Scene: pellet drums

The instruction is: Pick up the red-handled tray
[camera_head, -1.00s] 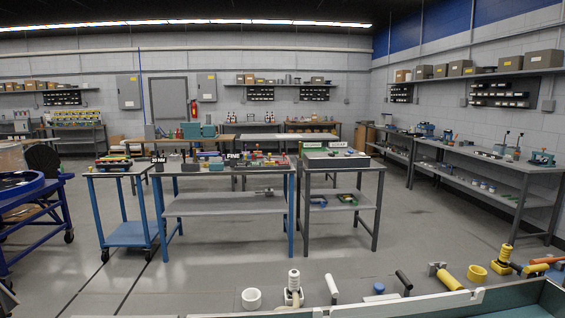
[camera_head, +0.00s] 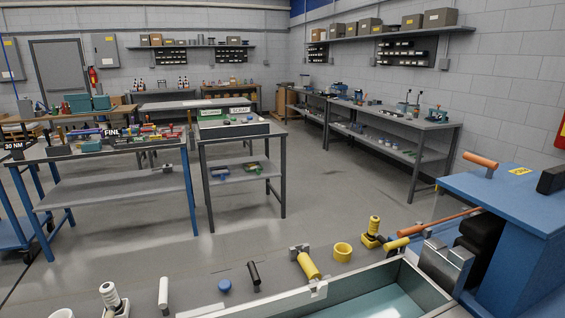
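I cannot make out a tray with red handles in this view. A grey-walled open tray with a teal floor (camera_head: 345,284) lies at the bottom right, cut off by the lower edge; no red handle shows on its visible part. A shallow dark-edged tray (camera_head: 234,132) with small items and signs, one reading SCRAP, rests on the grey bench in the middle distance. My gripper is not in view.
Near the front are a yellow cylinder (camera_head: 308,266), a yellow ring (camera_head: 343,251), a blue knob (camera_head: 224,286) and black and white handles. A blue unit with an orange handle (camera_head: 481,160) stands at right. Grey floor (camera_head: 330,205) is open between the benches.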

